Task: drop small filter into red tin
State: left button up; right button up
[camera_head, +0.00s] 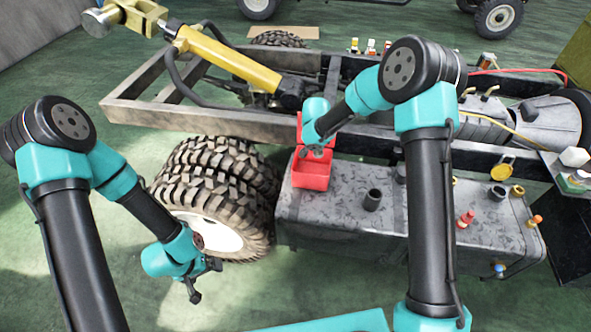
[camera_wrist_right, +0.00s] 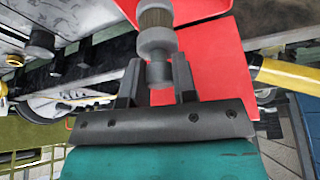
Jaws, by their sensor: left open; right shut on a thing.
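The red tin (camera_head: 311,174) stands on the left end of the grey tank, its red lid part raised behind it. The tin also fills much of the right wrist view (camera_wrist_right: 218,70). My right gripper (camera_head: 317,150) is at the tin's opening. In the right wrist view it is shut on the small filter (camera_wrist_right: 155,42), a grey part with a brownish ribbed end, seen against the red tin. In the head view the filter is too small to make out. My left gripper (camera_head: 206,280) is open and empty, low in front of the big tyre.
The grey tank (camera_head: 335,207) carries a dark cap (camera_head: 373,200) and a red bottle-like item (camera_head: 465,219). A chassis frame (camera_head: 150,115) with a yellow cylinder (camera_head: 235,58) lies behind. A large tyre (camera_head: 215,190) stands left of the tank. Floor at front left is clear.

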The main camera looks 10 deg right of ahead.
aim_at(318, 151)
jog(key=shift+a, duration=0.2)
jog(key=shift+d+f, duration=0.1)
jog(key=shift+f, duration=2.9)
jog(key=o, duration=1)
jog(key=v, duration=1.7)
jog(key=shift+r, duration=0.2)
